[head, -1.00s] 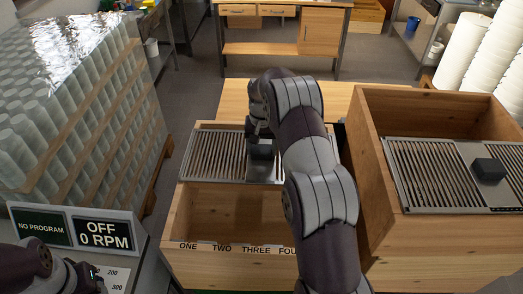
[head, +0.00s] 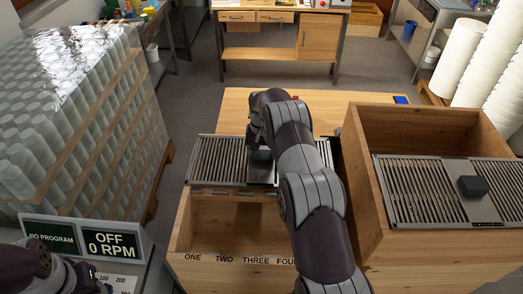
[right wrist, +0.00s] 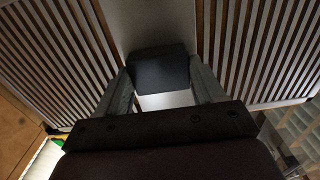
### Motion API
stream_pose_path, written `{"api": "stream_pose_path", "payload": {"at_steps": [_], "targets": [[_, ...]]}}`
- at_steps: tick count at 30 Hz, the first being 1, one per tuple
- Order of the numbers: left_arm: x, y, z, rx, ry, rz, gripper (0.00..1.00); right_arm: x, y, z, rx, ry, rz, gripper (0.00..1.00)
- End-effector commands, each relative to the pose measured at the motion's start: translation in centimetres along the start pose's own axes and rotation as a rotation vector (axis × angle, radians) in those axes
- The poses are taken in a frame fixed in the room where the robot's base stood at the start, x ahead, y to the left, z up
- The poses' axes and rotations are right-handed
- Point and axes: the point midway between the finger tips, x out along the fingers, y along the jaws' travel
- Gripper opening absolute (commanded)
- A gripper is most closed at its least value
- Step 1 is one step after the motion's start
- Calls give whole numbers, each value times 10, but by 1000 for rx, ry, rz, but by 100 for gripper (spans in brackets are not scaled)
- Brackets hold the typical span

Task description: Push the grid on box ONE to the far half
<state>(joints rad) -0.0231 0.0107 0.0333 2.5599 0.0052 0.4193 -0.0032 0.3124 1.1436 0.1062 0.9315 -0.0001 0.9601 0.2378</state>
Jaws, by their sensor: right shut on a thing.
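The left wooden box (head: 225,272) has the words ONE, TWO, THREE and a partly hidden FOUR along its near rim. A slatted metal grid (head: 216,160) lies across its far part, and the near part is open. The grid carries a dark block handle (head: 261,161) on a plain centre plate; the handle also shows in the right wrist view (right wrist: 160,72). My right gripper (right wrist: 162,82) is shut on this handle, with a finger on each side. My right arm hides the grid's right part. My left gripper (head: 88,274) is at the lower left, away from the box; its fingers are unclear.
A second wooden box (head: 372,205) stands at the right with its own grid (head: 422,190) and dark handle (head: 473,186). A wooden surface (head: 228,108) lies behind the left box. A display panel reading OFF 0 RPM (head: 103,244) and wrapped stacked jars (head: 75,120) are at the left.

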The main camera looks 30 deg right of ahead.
Motion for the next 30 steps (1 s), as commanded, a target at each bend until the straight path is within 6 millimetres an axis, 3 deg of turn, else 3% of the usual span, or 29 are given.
{"api": "stream_pose_path", "payload": {"at_steps": [14, 15, 18, 26, 30], "targets": [[1, 0, 0, 0, 0, 0, 43, 0, 0, 0, 0, 1, 0, 18], [1, 0, 0, 0, 0, 0, 43, 0, 0, 0, 0, 1, 0, 71], [1, 0, 0, 0, 0, 0, 43, 0, 0, 0, 0, 1, 0, 97], [0, 0, 0, 0, 0, 0, 43, -1, 0, 0, 0, 0, 0, 97], [-18, 0, -2, 0, 0, 0, 43, -27, 0, 0, 0, 2, -1, 97]]}}
